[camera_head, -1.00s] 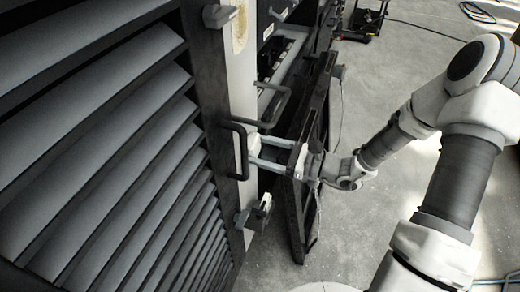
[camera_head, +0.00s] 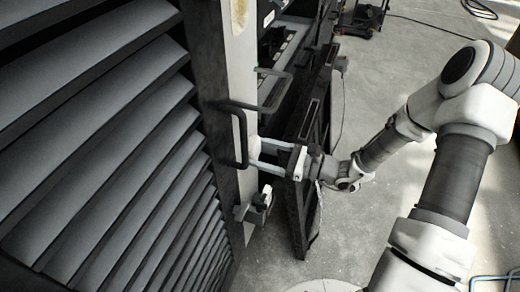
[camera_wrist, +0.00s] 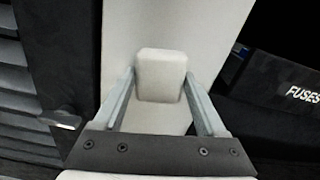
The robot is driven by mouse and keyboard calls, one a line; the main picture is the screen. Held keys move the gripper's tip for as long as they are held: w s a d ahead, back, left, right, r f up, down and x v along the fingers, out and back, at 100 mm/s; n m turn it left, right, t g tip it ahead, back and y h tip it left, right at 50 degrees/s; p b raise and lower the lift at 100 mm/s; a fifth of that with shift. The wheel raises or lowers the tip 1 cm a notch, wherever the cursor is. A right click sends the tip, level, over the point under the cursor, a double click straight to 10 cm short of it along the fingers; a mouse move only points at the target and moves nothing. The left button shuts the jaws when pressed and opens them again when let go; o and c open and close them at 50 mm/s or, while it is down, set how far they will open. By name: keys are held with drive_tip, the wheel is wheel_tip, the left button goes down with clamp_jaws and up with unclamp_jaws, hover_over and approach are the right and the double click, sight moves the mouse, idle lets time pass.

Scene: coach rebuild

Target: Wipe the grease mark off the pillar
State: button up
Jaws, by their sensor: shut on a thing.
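The pillar (camera_head: 242,70) is a pale, narrow upright strip beside the louvred panel in the head view. A yellowish-brown patch, the grease mark (camera_head: 239,11), lies on it at the top edge, partly cut off. My gripper (camera_head: 261,152) is well below the mark, reaching in from the right with its fingers toward the pillar. It is shut on a white block-shaped pad (camera_wrist: 161,76), gripped by its two sides in the wrist view. The pillar (camera_wrist: 190,28) lies behind the pad there; whether they touch I cannot tell. The grease mark does not show in the wrist view.
A dark handle (camera_head: 234,137) stands on the frame just left of my gripper, and another handle (camera_head: 276,92) above it. A latch (camera_head: 256,204) sits below. A dark open door (camera_head: 305,150) is close beside my wrist. Bare floor (camera_head: 385,90) lies to the right.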

wheel_tip(320, 180, down, 2)
drive_tip(key=shift+f+b, duration=0.1)
drive_tip(key=shift+b, duration=0.35)
drive_tip(key=shift+s+d, duration=0.15)
drive_tip(key=shift+d, duration=0.3)
drive_tip(key=shift+p+v, duration=0.45)
drive_tip(key=shift+v, duration=2.1)
drive_tip(key=shift+v, duration=1.55)
drive_tip(key=shift+p, duration=0.3)
